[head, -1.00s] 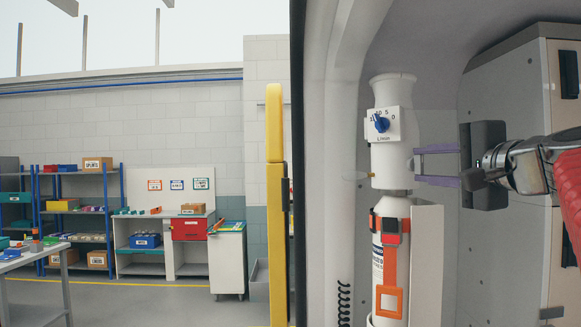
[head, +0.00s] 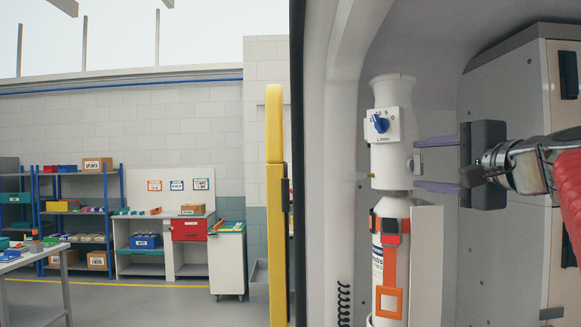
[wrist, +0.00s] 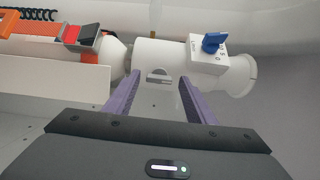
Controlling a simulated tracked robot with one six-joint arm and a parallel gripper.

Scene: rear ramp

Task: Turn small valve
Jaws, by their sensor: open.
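A white cylinder valve body (head: 390,160) stands upright in the head view. A blue knob (head: 381,123) sits on its white dial plate marked L/min; the knob also shows in the wrist view (wrist: 214,42). A small grey half-round handle (wrist: 158,75) is on the body's side facing me, and shows at its right edge in the head view (head: 415,164). My gripper (head: 417,164) is open, with purple fingers on either side of this handle and nothing held. In the wrist view, the handle lies between and just beyond the fingertips (wrist: 158,82).
A white bottle (head: 376,262) with orange straps stands below the valve body, beside a white panel (head: 427,262). A grey cabinet (head: 505,240) is close on the right. A yellow post (head: 275,200) and shelves (head: 90,215) are outside at left.

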